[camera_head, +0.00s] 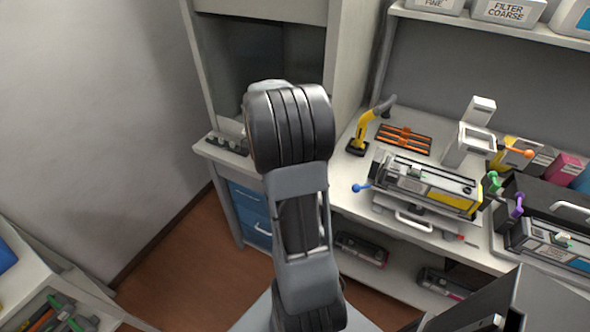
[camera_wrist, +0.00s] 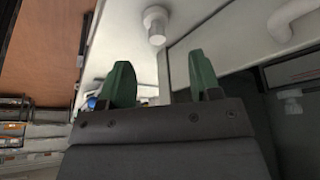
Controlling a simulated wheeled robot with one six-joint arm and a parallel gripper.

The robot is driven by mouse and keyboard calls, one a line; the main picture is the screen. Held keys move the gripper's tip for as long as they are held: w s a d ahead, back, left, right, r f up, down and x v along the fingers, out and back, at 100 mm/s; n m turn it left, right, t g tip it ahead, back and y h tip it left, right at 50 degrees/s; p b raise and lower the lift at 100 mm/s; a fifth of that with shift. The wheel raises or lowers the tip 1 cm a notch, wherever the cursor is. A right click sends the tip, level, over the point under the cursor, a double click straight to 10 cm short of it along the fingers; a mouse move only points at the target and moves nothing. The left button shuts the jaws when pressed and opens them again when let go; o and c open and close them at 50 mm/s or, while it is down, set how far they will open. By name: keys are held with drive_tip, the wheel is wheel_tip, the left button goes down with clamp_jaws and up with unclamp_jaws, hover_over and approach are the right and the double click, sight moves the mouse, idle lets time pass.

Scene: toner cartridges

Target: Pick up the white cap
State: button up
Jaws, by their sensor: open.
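A short white round piece (camera_wrist: 156,22) with a wider rim, which looks like the white cap, shows in the wrist view at the top middle. It lies beyond my fingertips and apart from them. My gripper (camera_wrist: 161,80) shows two green fingers spread apart, with nothing between them. The cap lies in line with the gap between the fingers, slightly left of its middle. In the head view my arm fills the middle and hides the gripper, and I cannot pick out this cap there.
A toner cartridge (camera_head: 428,184) sits on the right bench, beside a yellow-and-black tool (camera_head: 364,128) and an orange rack (camera_head: 404,138). Small dark items (camera_head: 228,143) line the ledge left of my arm. A blue drawer unit (camera_head: 250,208) stands below. Brown floor (camera_head: 180,275) is open at lower left.

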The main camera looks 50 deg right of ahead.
drive_tip(key=shift+a+p+x, duration=0.2)
drive_tip(key=shift+p+x, duration=0.25)
drive_tip(key=shift+x, duration=2.95)
drive_tip(key=shift+f, duration=0.1)
drive_tip(key=c, duration=0.9)
